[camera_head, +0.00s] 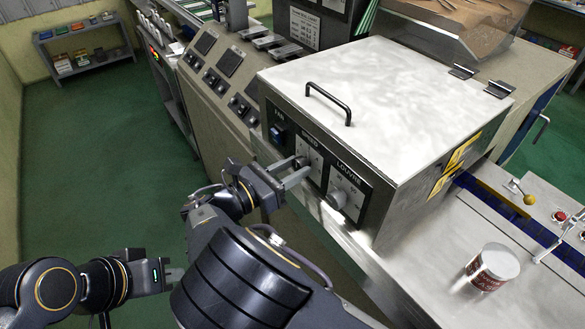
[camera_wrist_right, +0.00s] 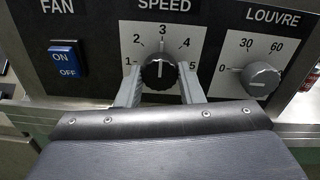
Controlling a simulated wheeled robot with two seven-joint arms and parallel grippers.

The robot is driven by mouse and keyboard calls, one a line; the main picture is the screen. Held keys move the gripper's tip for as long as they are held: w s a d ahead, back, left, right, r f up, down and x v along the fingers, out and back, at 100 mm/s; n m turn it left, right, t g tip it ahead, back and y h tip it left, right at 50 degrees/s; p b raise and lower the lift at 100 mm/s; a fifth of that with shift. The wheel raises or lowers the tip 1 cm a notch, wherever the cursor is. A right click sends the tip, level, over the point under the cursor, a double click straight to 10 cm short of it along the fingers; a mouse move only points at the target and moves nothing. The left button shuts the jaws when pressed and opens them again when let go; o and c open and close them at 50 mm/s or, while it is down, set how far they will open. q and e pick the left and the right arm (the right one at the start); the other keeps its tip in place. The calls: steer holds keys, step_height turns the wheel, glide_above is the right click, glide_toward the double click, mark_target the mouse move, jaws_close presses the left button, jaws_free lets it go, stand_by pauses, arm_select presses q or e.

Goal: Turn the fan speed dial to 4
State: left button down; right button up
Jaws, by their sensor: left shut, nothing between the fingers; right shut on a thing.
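The black fan speed dial (camera_wrist_right: 158,71) sits in the middle of a white scale marked 1 to 5 in the right wrist view. Its white pointer line looks turned straight up, near 3. My right gripper (camera_wrist_right: 160,88) is shut on the dial, one finger on each side. In the head view my right gripper (camera_head: 299,172) reaches the speed dial (camera_head: 302,161) on the front panel, which it partly hides. My left gripper (camera_head: 174,276) is shut and empty at the lower left, away from the panel.
Left of the dial is a blue ON/OFF fan switch (camera_wrist_right: 64,58). Right of it is a grey louvre knob (camera_wrist_right: 260,78) with its own scale. The metal box has a black handle (camera_head: 329,103) on its lid. A can (camera_head: 492,267) stands on the right surface.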

steer(key=shift+m, duration=0.4)
steer(key=m+b, duration=0.2)
steer(key=m, duration=0.1)
steer(key=shift+f+m, duration=0.15)
steer(key=shift+m, duration=0.15)
steer(key=shift+m+b, duration=1.4)
steer(key=shift+m, duration=0.8)
steer(key=o, duration=1)
